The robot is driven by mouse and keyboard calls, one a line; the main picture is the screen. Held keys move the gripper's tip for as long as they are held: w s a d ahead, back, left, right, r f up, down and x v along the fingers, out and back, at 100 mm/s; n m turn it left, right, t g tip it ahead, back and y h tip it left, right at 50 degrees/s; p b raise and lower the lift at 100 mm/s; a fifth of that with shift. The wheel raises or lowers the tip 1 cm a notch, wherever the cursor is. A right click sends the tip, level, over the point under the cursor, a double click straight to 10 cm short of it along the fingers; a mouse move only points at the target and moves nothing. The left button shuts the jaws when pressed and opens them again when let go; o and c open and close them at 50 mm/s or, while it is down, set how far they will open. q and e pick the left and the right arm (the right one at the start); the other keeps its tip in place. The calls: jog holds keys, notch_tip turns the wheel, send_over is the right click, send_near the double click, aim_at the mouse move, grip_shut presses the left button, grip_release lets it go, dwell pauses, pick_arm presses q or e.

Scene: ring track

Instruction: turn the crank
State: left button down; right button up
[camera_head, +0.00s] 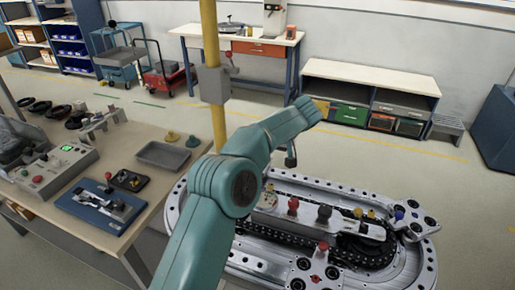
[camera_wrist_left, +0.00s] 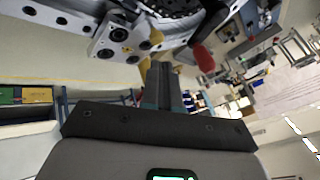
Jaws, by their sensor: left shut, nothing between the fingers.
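The ring track (camera_head: 254,262) is a silver oval with a dark chain, right of centre in the head view. A red knob (camera_head: 293,203) and a black knob (camera_head: 324,212) stand inside it. I cannot tell for certain which part is the crank. In the left wrist view, a red handle (camera_wrist_left: 203,57) shows just right of my left gripper (camera_wrist_left: 165,68), apart from it in the picture. The gripper's fingers are together and empty. In the head view my teal left arm crosses the track's left side, and I cannot make out the fingertips. My right gripper is not in view.
A workbench (camera_head: 135,235) with a control box (camera_head: 55,170) and a grey tray (camera_head: 163,155) stands at left. A yellow post (camera_head: 210,30) rises behind my arm. Carts, a back table (camera_head: 240,42) and a low shelf unit (camera_head: 370,85) line the wall, with open floor before them.

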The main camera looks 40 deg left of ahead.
pick_arm(q)
jog(key=s+a+f+n+g+p, duration=0.1)
jog(key=s+a+f+n+p, duration=0.1)
jog(key=a+f, duration=0.3)
jog(key=s+a+n, duration=0.1)
jog(key=a, duration=0.2)
jog(key=shift+s+a+f+g+p, duration=0.3)
jog(key=shift+a+g, duration=0.1)
dwell(0.5)
jog(key=shift+w+d, duration=0.1)
jog(key=shift+w, duration=0.1)
